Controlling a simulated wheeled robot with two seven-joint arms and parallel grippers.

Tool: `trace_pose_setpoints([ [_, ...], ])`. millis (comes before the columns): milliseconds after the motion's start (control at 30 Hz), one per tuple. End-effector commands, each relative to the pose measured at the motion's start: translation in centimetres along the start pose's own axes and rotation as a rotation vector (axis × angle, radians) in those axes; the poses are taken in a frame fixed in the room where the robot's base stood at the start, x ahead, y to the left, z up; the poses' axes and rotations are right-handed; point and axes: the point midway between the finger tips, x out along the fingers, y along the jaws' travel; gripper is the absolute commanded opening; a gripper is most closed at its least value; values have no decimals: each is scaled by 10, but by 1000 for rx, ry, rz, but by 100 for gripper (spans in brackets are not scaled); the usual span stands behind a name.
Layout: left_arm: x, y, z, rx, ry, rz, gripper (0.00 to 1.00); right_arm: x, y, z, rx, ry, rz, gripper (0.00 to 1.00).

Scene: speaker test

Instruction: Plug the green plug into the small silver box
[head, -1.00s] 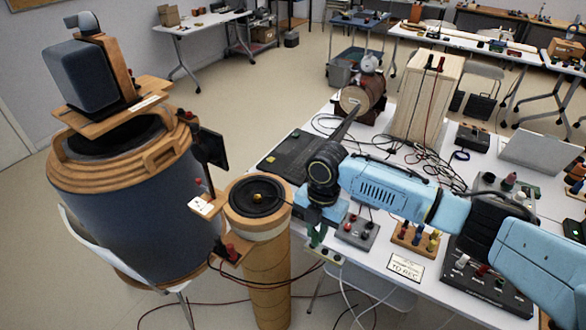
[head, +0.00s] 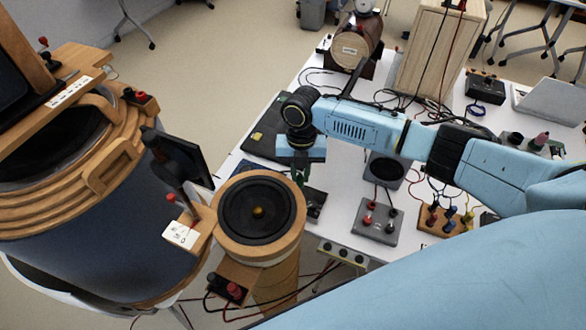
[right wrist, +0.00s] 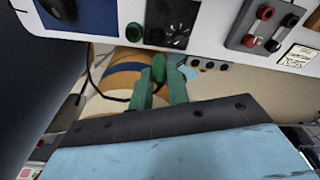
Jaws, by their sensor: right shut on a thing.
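My right gripper (head: 300,176) hangs near the table's front left edge, behind the round wooden speaker column. In the right wrist view its two green fingers (right wrist: 161,88) are closed on a green piece, which looks like the green plug (right wrist: 158,68); the fingers partly hide it. A small silver-grey box (head: 377,221) with red and black posts lies flat on the table, to the right of the gripper and apart from it. The box also shows at the top right of the right wrist view (right wrist: 262,27). My left gripper is not in view.
The wooden speaker column (head: 262,213) stands close at the table's left front. A socket strip (head: 342,254) is at the front edge. A wooden block with coloured plugs (head: 445,220) is right of the silver box. A tall wooden cabinet (head: 435,50) and loose cables are behind.

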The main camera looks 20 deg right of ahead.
Motion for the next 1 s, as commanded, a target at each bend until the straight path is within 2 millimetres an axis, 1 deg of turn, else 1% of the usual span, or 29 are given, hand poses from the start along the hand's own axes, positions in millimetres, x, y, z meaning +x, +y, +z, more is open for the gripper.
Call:
trace_pose_setpoints([
  [33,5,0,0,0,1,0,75,5,0,1,0,-1,1,0],
  [333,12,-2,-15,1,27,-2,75,12,0,2,0,-1,1,0],
  [700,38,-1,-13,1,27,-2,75,39,0,5,0,-1,0,0],
  [1000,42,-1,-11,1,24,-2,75,50,1,6,0,0,1,0],
])
